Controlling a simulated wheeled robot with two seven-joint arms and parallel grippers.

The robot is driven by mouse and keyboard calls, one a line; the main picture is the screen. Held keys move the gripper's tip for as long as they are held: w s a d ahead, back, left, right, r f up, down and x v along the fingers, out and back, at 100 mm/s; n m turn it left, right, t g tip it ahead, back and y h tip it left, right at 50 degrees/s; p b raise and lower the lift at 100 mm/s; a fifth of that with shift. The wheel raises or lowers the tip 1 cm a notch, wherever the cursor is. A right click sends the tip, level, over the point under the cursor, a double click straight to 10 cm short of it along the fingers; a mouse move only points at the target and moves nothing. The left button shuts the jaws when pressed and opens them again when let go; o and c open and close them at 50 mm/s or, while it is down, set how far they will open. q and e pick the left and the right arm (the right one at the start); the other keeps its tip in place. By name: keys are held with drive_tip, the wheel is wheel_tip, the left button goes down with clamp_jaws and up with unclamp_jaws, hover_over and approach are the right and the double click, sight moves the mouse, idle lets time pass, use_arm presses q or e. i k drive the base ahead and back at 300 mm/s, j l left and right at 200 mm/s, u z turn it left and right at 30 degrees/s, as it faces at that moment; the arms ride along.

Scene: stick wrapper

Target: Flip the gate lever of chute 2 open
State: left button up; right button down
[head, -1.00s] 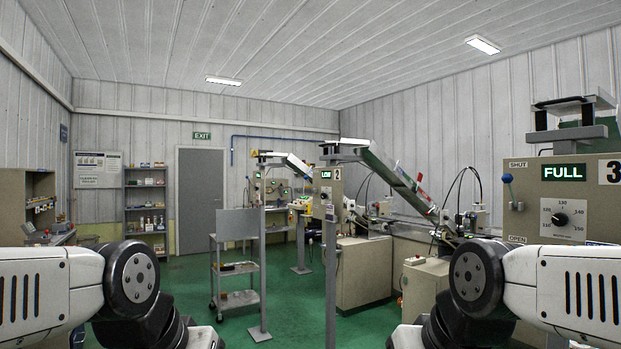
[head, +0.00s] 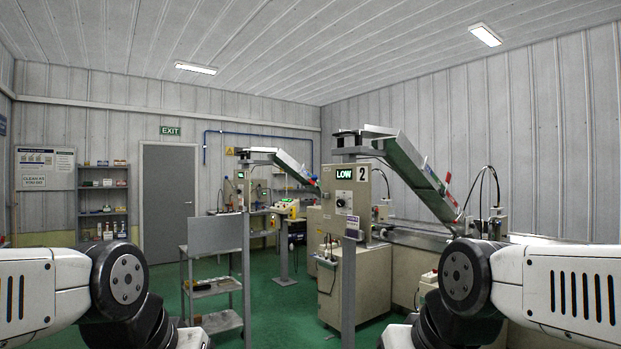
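The chute 2 control box (head: 361,188) stands right of the middle in the head view, some way ahead of me. It bears a plate with the number 2 (head: 362,173), a lit green LOW display (head: 344,174) and a round dial (head: 341,203). The sloped green and grey chute (head: 410,165) runs down to the right behind it. My arms show at the lower left and lower right, well short of the box; both grippers are outside the view.
A grey post (head: 349,290) stands in front of chute 2. A grey trolley (head: 218,237) and another post (head: 246,280) are to its left. A second chute (head: 291,165) is farther back. Green floor (head: 290,325) is clear between the trolley and chute 2.

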sight(313, 177)
drive_tip(key=i+j, duration=0.5)
drive_tip(key=i, duration=0.25)
drive_tip(key=i+j+z, duration=0.15)
drive_tip(key=i+j, duration=0.4)
drive_tip(key=i, duration=0.2)
